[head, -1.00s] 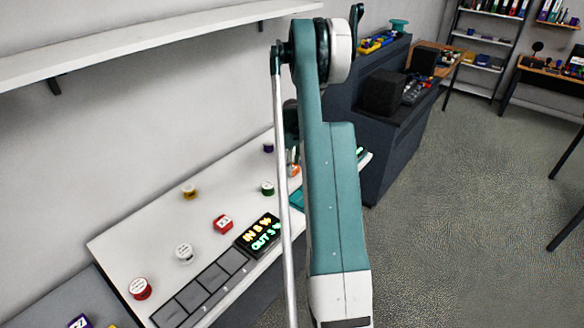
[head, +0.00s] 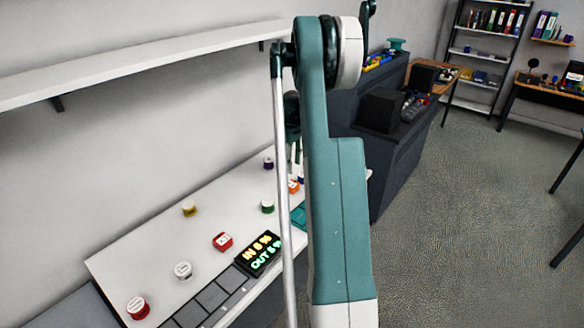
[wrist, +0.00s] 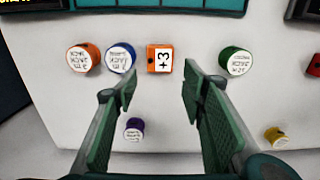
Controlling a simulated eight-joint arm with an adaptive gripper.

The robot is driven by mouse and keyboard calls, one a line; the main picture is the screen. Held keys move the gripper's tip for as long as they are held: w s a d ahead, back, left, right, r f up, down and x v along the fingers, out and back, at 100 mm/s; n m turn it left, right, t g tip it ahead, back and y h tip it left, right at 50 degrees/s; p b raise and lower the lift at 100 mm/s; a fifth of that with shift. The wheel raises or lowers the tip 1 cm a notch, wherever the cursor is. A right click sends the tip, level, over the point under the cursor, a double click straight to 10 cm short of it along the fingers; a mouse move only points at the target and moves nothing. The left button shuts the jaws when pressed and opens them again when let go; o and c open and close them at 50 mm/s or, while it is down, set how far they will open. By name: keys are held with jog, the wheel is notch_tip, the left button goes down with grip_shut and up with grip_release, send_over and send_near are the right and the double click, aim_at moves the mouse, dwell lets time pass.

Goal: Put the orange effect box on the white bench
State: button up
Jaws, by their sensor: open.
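The orange effect box (wrist: 152,58), marked "+3", sits on the white bench (wrist: 205,30) in the wrist view. In the head view a small orange item (head: 293,187), probably this box, shows partly behind my arm. My gripper (wrist: 160,76) is open and empty, its fingers pointing toward the box. The box appears between and just beyond the fingertips, not gripped. The exact height of my gripper over the bench is unclear. The white bench surface (head: 135,255) also runs along the wall in the head view.
Beside the box are a blue spool (wrist: 121,57), an orange spool (wrist: 83,58) and a green spool (wrist: 237,63). A purple spool (wrist: 134,129) lies near the left finger. A lit display (head: 259,253) and grey tiles (head: 212,297) line the bench front. A white shelf (head: 130,58) overhangs.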

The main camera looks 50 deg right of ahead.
jog(key=shift+a, duration=0.1)
dwell(0.7)
jog(key=a+r+t, duration=0.1)
jog(key=a+r, duration=0.6)
jog(key=a, duration=0.5)
jog(key=s+a+r+t+h, duration=0.1)
jog(key=a+r, duration=0.6)
jog(key=a, duration=0.5)
jog(key=a+r+t, duration=0.1)
jog(key=a+r, duration=0.6)
jog(key=a, duration=0.6)
jog(key=s+a+r+t, duration=0.1)
jog(key=s+a, duration=0.4)
jog(key=a, duration=0.3)
jog(key=s+a+r+t, duration=0.15)
jog(key=s+a, duration=0.25)
jog(key=a, duration=0.4)
jog(key=s+a+f+t+y, duration=0.1)
jog(key=s+a+f, duration=0.3)
jog(key=s+a, duration=0.8)
jog(key=shift+s+a+t, duration=0.3)
jog(key=shift+s+t, duration=0.05)
jog(key=shift+s, duration=0.3)
